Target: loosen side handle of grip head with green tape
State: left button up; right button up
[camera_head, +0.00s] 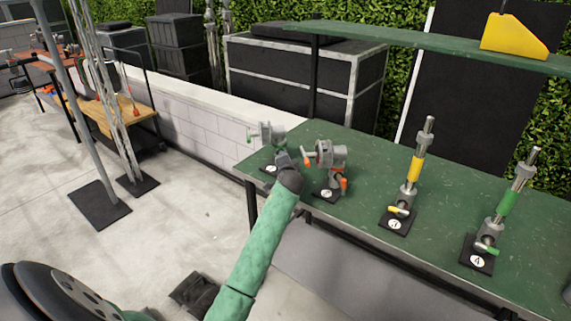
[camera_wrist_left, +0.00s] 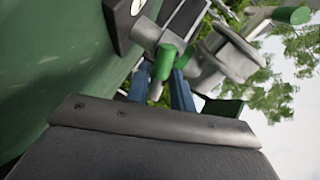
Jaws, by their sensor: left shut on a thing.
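The grip head with green tape (camera_head: 268,132) is the leftmost grip head on the green table. It is grey metal with a green-tipped handle (camera_head: 251,138) pointing left. My left gripper (camera_head: 283,157) reaches it from the front and hides its lower part. In the left wrist view, the blue fingers (camera_wrist_left: 171,90) are closed around the green side handle (camera_wrist_left: 165,62). The round grey head (camera_wrist_left: 228,58) is just beyond the fingers, with another green handle end (camera_wrist_left: 292,15) at the upper right. My right gripper is not in view.
A grip head with orange handles (camera_head: 326,155) stands close to the right of my left gripper. Stands with yellow tape (camera_head: 414,170) and green tape (camera_head: 507,203) are farther right. A green shelf (camera_head: 420,40) with a yellow wedge (camera_head: 513,37) spans above the table.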

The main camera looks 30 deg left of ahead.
pick_arm(q)
jog(key=n+t+b, duration=0.1)
jog(key=n, duration=0.2)
jog(key=n+h+b, duration=0.1)
jog(key=n, duration=0.2)
jog(key=shift+s+a+n+t, duration=0.2)
jog(key=shift+n+t, duration=0.1)
jog(key=shift+t, duration=0.1)
jog(key=shift+n+t+b, duration=0.3)
jog(key=shift+n+b, duration=0.2)
jog(key=shift+n, duration=0.4)
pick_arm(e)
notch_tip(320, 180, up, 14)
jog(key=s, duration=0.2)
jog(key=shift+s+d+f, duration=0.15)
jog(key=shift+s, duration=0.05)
pick_arm(q)
jog(key=o, duration=1)
